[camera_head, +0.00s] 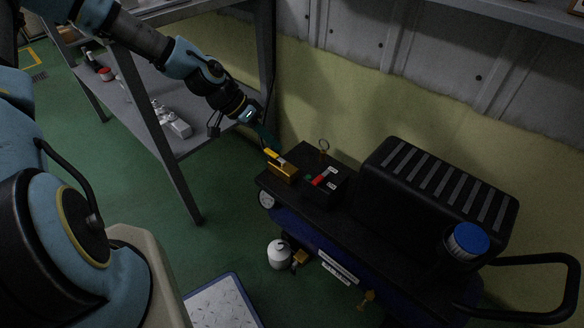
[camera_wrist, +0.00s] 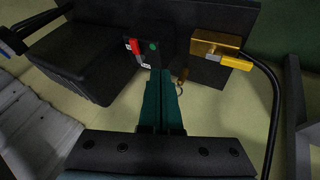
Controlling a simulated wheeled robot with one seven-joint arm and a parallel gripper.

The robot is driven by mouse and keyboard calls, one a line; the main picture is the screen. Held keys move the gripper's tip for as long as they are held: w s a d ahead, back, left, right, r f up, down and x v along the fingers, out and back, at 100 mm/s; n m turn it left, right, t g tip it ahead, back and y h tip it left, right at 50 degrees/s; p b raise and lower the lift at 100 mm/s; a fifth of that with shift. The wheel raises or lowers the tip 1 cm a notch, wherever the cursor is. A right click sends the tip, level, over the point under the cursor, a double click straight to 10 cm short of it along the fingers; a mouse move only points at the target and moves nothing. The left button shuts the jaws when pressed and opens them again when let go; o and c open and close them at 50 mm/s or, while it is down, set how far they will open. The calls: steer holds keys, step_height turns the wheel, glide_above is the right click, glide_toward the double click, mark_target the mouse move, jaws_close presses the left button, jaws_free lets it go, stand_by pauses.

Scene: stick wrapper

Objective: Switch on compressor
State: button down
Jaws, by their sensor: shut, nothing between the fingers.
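The compressor (camera_head: 400,228) stands at the right in the head view, with a black ribbed cover and a dark blue tank below. On its deck sits a small black control box (camera_head: 322,188) with a red switch (camera_head: 318,181) and a green button (camera_head: 308,177). In the wrist view the red switch (camera_wrist: 135,47) and the round green button (camera_wrist: 153,46) are on the box face. My gripper (camera_wrist: 161,72) is shut and empty, its teal fingertips just beyond the button in the picture's lower side. I cannot tell whether they touch the box. In the head view my gripper (camera_head: 271,144) is above the deck's left end.
A gold block (camera_head: 282,172) with a yellow lever sits beside the control box. A wire ring (camera_head: 323,146) rises behind it. A blue cap (camera_head: 467,241) and a black handle (camera_head: 560,258) are at the right. A grey shelf (camera_head: 150,112) stands left. A wall is behind.

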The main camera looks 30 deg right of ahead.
steer(key=shift+w, duration=0.15)
steer(key=shift+d, duration=0.1)
glide_toward(306, 180)
steer(key=d+f, duration=0.4)
steer(key=shift+s+d, duration=0.2)
steer(key=shift+s, duration=0.9)
steer(key=shift+s+d+f, duration=0.1)
steer(key=shift+s+d, duration=0.15)
steer(key=shift+s, duration=0.45)
